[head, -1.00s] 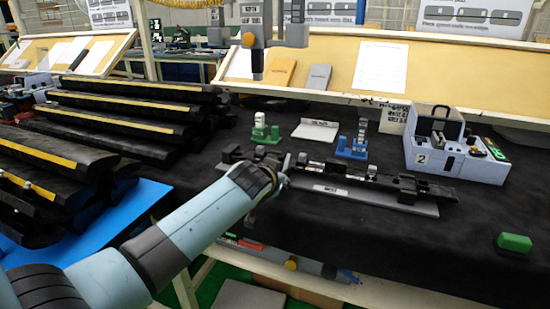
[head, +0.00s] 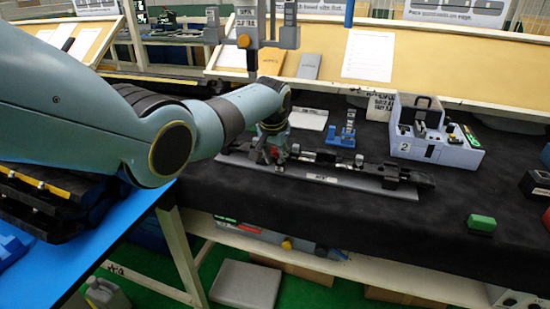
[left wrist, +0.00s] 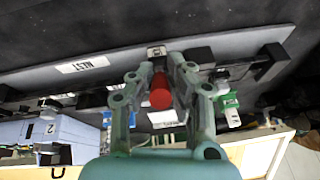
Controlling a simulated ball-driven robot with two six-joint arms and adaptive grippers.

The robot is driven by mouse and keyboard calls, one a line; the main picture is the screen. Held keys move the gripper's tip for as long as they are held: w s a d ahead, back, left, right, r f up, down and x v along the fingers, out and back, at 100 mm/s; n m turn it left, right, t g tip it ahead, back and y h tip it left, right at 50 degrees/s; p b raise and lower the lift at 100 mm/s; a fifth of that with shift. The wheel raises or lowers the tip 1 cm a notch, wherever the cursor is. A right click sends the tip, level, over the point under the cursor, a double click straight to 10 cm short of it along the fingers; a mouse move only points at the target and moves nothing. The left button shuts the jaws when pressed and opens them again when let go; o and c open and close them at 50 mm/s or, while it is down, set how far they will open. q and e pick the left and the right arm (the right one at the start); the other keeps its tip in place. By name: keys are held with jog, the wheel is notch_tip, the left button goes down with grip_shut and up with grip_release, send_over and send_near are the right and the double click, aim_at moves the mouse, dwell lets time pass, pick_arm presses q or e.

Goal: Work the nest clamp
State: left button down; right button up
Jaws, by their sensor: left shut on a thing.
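The nest is a long, dark fixture on a grey plate with a white label (head: 320,178), lying on the black-covered table. It also shows upside down in the left wrist view, where its label reads NEST (left wrist: 82,64). My left gripper (head: 272,155) reaches down at the nest's left end. In the left wrist view, my left gripper (left wrist: 160,84) is shut on the clamp's red-tipped handle (left wrist: 160,92), which stands between the fingers. The clamp's lower part is mostly hidden by the fingers. My right gripper is not in view.
A blue stand (head: 343,132) and a white plate (head: 309,119) stand behind the nest. A grey box marked 2 (head: 430,150) is at the right. A green block (head: 481,223) lies near the front edge. A green stand (left wrist: 230,110) is close beside my left gripper.

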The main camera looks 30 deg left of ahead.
pick_arm(q)
jog(key=shift+w+r, duration=0.1)
dwell(0.4)
jog(key=c, duration=1.3)
grip_release()
jog(key=shift+o, duration=0.2)
jog(key=v, duration=1.2)
jog(key=shift+w, duration=0.2)
